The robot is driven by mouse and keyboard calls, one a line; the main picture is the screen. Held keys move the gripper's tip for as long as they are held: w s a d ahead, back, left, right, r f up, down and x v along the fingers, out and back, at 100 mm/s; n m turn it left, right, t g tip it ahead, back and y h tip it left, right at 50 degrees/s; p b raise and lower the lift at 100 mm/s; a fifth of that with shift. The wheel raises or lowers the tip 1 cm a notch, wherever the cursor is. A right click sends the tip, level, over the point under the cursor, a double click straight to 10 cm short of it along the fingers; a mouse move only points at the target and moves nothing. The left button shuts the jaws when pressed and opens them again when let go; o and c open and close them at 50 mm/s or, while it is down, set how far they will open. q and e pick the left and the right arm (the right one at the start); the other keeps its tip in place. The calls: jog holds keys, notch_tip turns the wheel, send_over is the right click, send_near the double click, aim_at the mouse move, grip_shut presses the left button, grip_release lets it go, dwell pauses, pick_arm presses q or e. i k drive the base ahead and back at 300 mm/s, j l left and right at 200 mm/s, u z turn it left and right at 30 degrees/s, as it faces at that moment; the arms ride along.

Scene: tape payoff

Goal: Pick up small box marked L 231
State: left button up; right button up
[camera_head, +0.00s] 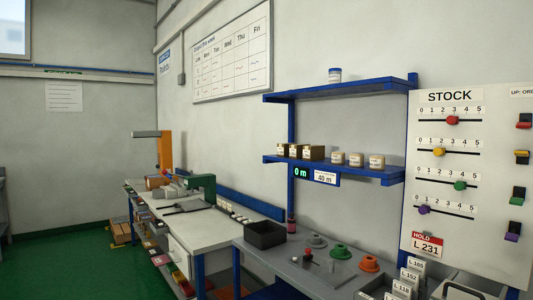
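The marking L 231 is readable on a red and white HOLD card (427,245) on the stock board (470,200). Neither of my grippers is in view.
Pale round tubs (356,160) share the lower shelf (395,175). Green floor (60,255) is open at left.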

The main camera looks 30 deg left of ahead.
aim_at(295, 151)
jog(key=i+j+u, duration=0.1)
jog(key=u, duration=0.35)
jog(key=i+j+u, duration=0.1)
jog(key=u, duration=0.35)
jog(key=i+j, duration=0.7)
jog(key=i, duration=0.15)
jog(key=i+j, duration=0.7)
jog(key=i, duration=0.2)
